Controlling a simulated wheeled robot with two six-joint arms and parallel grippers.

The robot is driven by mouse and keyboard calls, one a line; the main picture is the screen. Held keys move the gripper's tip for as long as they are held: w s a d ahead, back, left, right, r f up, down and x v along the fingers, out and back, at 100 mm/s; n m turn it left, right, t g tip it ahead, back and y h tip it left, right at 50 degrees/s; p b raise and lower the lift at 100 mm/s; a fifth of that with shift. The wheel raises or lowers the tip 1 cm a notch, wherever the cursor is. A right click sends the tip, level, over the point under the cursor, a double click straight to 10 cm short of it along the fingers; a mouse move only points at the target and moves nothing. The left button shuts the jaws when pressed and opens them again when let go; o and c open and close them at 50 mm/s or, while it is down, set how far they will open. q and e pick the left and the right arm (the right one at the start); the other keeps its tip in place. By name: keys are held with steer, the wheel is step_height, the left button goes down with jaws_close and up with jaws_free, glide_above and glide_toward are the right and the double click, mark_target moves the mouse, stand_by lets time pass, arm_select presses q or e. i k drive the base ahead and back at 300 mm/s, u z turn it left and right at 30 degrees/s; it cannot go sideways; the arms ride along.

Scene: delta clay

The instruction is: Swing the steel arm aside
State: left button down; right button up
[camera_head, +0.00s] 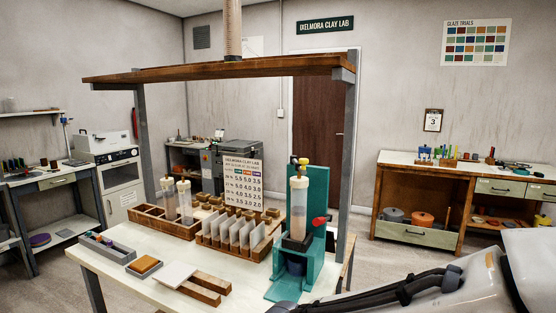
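A teal stand (317,188) stands at the right end of the white-topped table. A clear cylinder with cream caps (299,210) stands upright in it, with a yellow fitting (303,162) on top. A red knob (319,222) is on the stand's right side. A dark cup-like part (295,263) sits low in the stand. I cannot clearly make out a steel arm on it. My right arm comes in from the lower right, in front of the table, and runs toward the bottom edge. Neither gripper can be seen.
On the table (130,250) are a wooden rack (178,227) with clear cylinders, a row of grey tiles (232,234), a grey tray (108,246) and wooden bars (205,287). A wooden overhead shelf (220,69) on metal posts spans the table. A workbench (400,165) stands at the right.

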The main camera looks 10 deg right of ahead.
mark_target(300, 165)
steer(key=u, duration=0.05)
steer(key=i, duration=0.65)
steer(key=z, duration=1.3)
